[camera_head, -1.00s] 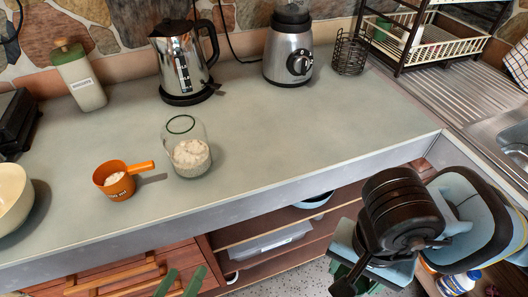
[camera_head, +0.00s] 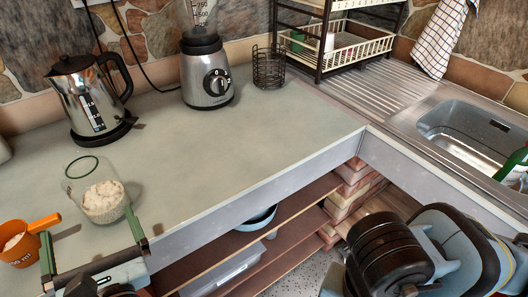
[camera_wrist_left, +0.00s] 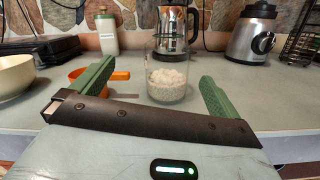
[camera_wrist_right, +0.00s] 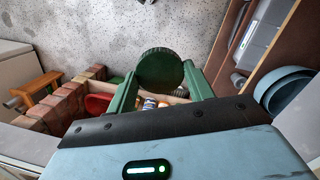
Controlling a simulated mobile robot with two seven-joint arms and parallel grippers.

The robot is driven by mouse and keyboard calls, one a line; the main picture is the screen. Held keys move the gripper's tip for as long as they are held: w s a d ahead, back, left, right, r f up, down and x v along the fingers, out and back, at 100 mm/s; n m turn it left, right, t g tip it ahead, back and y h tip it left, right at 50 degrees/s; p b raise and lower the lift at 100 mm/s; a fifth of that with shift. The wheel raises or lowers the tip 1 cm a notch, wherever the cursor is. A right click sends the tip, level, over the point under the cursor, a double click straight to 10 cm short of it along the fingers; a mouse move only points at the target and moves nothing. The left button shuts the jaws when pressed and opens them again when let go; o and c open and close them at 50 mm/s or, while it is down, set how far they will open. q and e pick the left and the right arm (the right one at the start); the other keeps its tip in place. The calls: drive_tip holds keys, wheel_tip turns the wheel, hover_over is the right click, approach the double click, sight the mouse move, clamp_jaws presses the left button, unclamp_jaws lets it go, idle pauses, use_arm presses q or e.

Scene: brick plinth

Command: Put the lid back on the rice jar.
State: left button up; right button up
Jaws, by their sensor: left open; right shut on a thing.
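The rice jar (camera_head: 103,200) is clear glass, upright and lidless on the counter, part filled with white grains; it also shows in the left wrist view (camera_wrist_left: 167,83). My left gripper (camera_head: 92,243) is open and empty at the counter's front edge, on the near side of the jar. In the left wrist view the jar shows between its green fingers, beyond the tips. My right gripper (camera_wrist_right: 160,82) is shut on a round dark green lid (camera_wrist_right: 160,68), held over the floor. The head view shows my right arm but not the lid.
An orange measuring cup (camera_head: 22,245) stands left of the jar, near my left finger. A kettle (camera_head: 88,100) and blender (camera_head: 206,75) stand behind. The counter right of the jar is clear up to the sink (camera_head: 465,135). Open shelves (camera_head: 240,235) lie below.

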sight(94, 197)
drive_tip(key=shift+w+f, duration=0.1)
drive_tip(key=shift+w, duration=0.05)
use_arm(q)
drive_tip(key=n, duration=0.1)
drive_tip(key=w+n+g, duration=0.1)
drive_tip(key=shift+w+d+f+n+h, duration=0.1)
drive_tip(key=shift+w+d+n+h, duration=0.1)
drive_tip(key=shift+d+n+h, duration=0.15)
drive_tip(key=shift+w+a+b, duration=0.3)
drive_tip(key=shift+w+b, duration=0.05)
use_arm(e)
drive_tip(key=shift+f, duration=0.4)
use_arm(q)
drive_tip(key=x, duration=0.5)
drive_tip(key=shift+w+b, duration=0.15)
drive_tip(key=shift+b, duration=0.15)
use_arm(e)
drive_tip(key=shift+f, duration=0.45)
use_arm(q)
drive_tip(key=shift+w+a, duration=0.15)
drive_tip(key=shift+w, duration=0.1)
drive_tip(key=shift+f+p+x, duration=0.2)
drive_tip(key=shift+x, duration=1.1)
drive_tip(key=shift+f+p+x, duration=0.15)
drive_tip(key=shift+x, duration=1.15)
use_arm(e)
drive_tip(key=shift+r, duration=0.55)
